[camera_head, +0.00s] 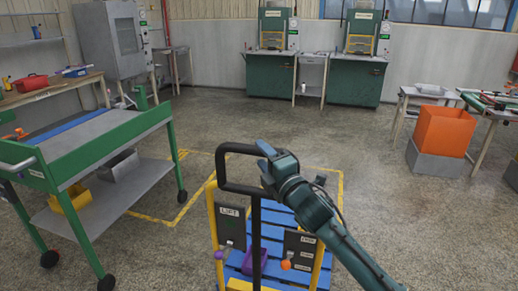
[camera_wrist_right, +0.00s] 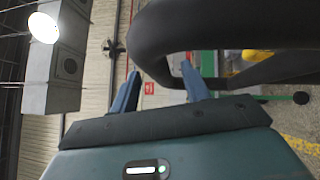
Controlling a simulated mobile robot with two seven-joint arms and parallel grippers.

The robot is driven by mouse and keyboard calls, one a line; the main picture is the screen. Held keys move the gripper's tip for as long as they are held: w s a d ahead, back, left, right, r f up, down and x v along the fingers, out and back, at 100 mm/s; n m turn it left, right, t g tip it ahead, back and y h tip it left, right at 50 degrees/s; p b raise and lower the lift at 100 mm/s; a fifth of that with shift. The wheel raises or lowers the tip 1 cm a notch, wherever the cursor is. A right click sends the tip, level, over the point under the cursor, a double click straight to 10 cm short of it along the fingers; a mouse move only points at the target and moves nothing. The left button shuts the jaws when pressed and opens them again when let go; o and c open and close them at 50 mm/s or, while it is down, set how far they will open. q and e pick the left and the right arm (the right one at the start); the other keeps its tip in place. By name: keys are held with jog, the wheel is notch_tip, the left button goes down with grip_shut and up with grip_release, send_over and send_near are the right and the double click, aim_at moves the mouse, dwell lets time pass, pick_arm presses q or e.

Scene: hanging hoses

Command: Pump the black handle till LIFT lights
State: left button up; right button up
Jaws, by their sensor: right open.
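The black handle (camera_head: 228,150) is an upright loop on a black post above a yellow-framed cart with blue slats. My right gripper (camera_head: 264,150) is at the loop's upper right corner, its arm reaching in from the lower right. In the right wrist view its two blue fingers stand apart, and the black handle (camera_wrist_right: 215,25) curves close past the right-hand finger; I cannot tell whether they touch. The dark LIFT panel (camera_head: 229,226) is on the cart's left; no bright light shows on it. My left gripper is out of view.
A second dark panel (camera_head: 299,248) with an orange knob is right of the post. A purple bin (camera_head: 254,262) sits on the slats. A green trolley (camera_head: 100,140) stands left, an orange bin (camera_head: 444,130) right. Open floor lies behind the cart.

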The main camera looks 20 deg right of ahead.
jog(key=shift+x, duration=1.4)
grip_shut()
